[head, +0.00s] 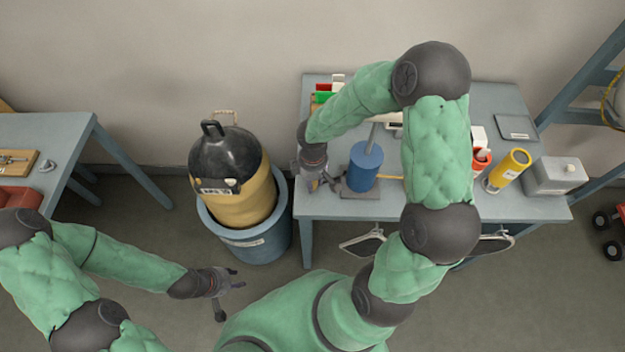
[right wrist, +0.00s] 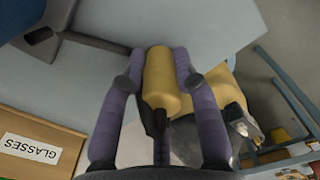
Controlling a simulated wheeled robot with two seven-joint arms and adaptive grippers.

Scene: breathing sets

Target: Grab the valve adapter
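My right gripper (head: 318,184) is at the left end of the work table, beside the blue cylinder on a stand. In the right wrist view, its purple fingers (right wrist: 160,70) close in on both sides of a tan-yellow cylindrical piece (right wrist: 160,72), which looks like the valve adapter. A third finger with a black tip covers its near end. The fingers appear to touch it; a thin gap cannot be ruled out. In the head view the piece is mostly hidden by the gripper. My left gripper (head: 232,290) is open and empty above the floor.
A tan tank with a black top (head: 240,185) stands in a blue tub (head: 246,243) left of the table (head: 400,208). The blue cylinder (head: 364,166) stands close right of my right gripper. A yellow canister (head: 510,168) and grey box (head: 556,176) are further right. A GLASSES box (right wrist: 38,150) is nearby.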

